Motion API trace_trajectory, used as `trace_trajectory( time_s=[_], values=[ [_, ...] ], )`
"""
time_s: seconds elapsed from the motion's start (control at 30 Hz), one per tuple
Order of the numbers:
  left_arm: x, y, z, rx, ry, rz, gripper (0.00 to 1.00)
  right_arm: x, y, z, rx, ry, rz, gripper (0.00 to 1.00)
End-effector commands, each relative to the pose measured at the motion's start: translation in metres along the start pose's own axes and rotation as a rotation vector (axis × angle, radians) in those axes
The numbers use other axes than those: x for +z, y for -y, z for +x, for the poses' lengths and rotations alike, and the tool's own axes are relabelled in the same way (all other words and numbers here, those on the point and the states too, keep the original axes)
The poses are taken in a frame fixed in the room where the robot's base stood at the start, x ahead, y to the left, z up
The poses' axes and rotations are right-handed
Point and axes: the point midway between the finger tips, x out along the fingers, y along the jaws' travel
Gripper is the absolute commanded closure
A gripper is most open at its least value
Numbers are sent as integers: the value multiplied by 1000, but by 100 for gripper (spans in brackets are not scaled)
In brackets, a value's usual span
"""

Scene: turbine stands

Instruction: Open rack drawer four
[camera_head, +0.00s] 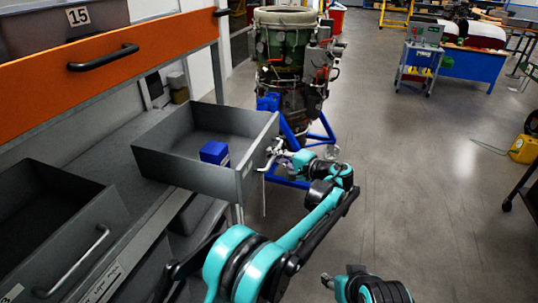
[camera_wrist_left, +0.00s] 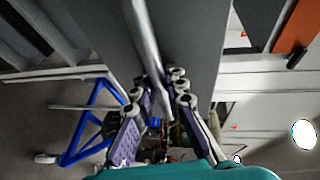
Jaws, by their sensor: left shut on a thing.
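A grey rack drawer (camera_head: 190,168) stands well out from the rack, its open top showing a blue box (camera_head: 214,152) inside. My left gripper (camera_head: 272,152) is at the drawer's front, shut on its metal handle (camera_head: 265,167). In the left wrist view, the handle bar (camera_wrist_left: 145,45) runs between the fingers of my left gripper (camera_wrist_left: 158,105), beside the grey drawer front (camera_wrist_left: 190,40). The fingers hide part of the handle. My right gripper (camera_head: 328,281) shows only small at the bottom edge, away from the drawer, and its jaws are unclear.
Another grey drawer (camera_head: 60,225) with a handle is at the lower left. A turbine (camera_head: 285,60) on a blue stand (camera_head: 325,135) is just behind the open drawer.

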Motion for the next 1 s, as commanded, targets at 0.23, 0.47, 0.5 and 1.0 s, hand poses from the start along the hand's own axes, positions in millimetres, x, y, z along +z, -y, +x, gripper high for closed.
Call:
trace_trajectory(
  time_s=[0.23,0.47,0.5,1.0],
  values=[
    [1,-2,0,4,3,-1,100,0,0,0,0,0,0,54],
    [1,-2,0,3,2,-1,78,0,0,0,0,0,0,54],
    [0,-1,0,2,2,-1,78,0,0,0,0,0,0,54],
    [-1,-1,-60,2,-2,0,78,0,0,0,0,0,0,54]
  ],
)
